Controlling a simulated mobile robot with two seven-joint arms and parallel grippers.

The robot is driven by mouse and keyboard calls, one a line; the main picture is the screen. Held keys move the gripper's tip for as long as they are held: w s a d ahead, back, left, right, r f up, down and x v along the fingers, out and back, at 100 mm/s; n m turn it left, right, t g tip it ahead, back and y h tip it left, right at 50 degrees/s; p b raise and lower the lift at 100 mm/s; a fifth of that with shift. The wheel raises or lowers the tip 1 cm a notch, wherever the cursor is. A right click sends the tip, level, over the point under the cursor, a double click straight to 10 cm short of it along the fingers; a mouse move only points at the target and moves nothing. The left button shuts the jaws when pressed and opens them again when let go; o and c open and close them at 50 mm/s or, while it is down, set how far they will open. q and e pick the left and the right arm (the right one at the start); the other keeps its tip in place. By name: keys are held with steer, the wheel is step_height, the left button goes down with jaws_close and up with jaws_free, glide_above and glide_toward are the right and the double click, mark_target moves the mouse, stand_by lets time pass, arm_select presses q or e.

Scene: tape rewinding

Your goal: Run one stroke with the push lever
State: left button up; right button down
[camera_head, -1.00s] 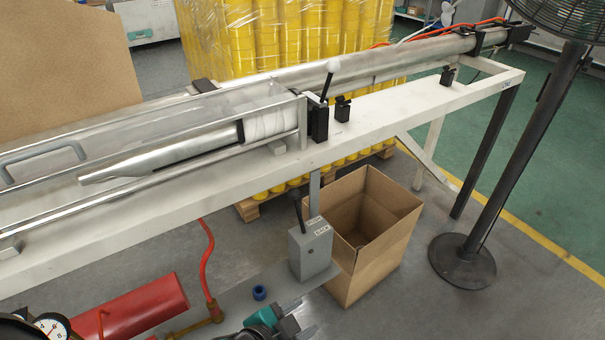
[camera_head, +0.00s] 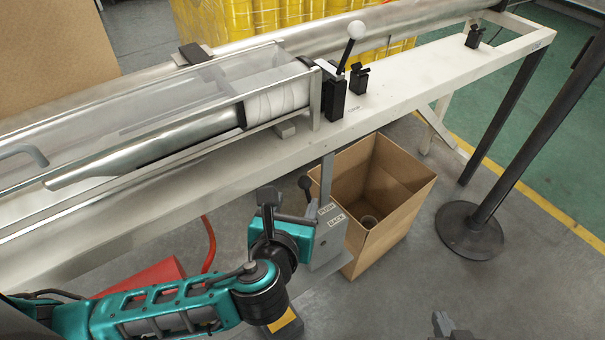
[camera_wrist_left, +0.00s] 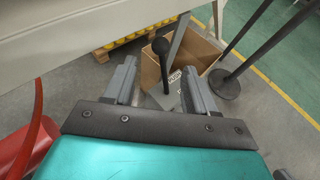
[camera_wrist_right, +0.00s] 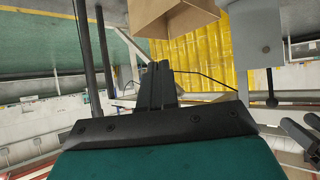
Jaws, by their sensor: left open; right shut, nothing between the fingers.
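The push lever is a black stick with a round knob (camera_head: 305,182) on a grey control box (camera_head: 329,238) labelled PUSH and BACK. My left gripper (camera_head: 287,208) is open just left of the lever in the head view. In the left wrist view the knob (camera_wrist_left: 161,46) shows between and beyond the two spread fingers (camera_wrist_left: 163,90); I see no clear contact. My right gripper (camera_head: 446,324) is shut and empty at the bottom edge, right of the box. Its fingers (camera_wrist_right: 159,84) are together in the right wrist view, with the knob (camera_wrist_right: 271,101) off to the right.
The white machine beam (camera_head: 430,88) runs above and carries a white-knobbed lever (camera_head: 356,30). A dark stand (camera_head: 470,232) is farther right; a red cylinder (camera_head: 150,277) lies lower left.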

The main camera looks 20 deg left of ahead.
mark_target(303, 187)
arm_select(q)
steer(key=b+x, duration=0.2)
steer(key=x, duration=0.8)
steer(key=shift+w+f, duration=0.25)
steer(key=shift+w, duration=0.05)
steer(key=shift+w+f, duration=0.1)
steer(key=shift+w, duration=0.35)
jaws_close()
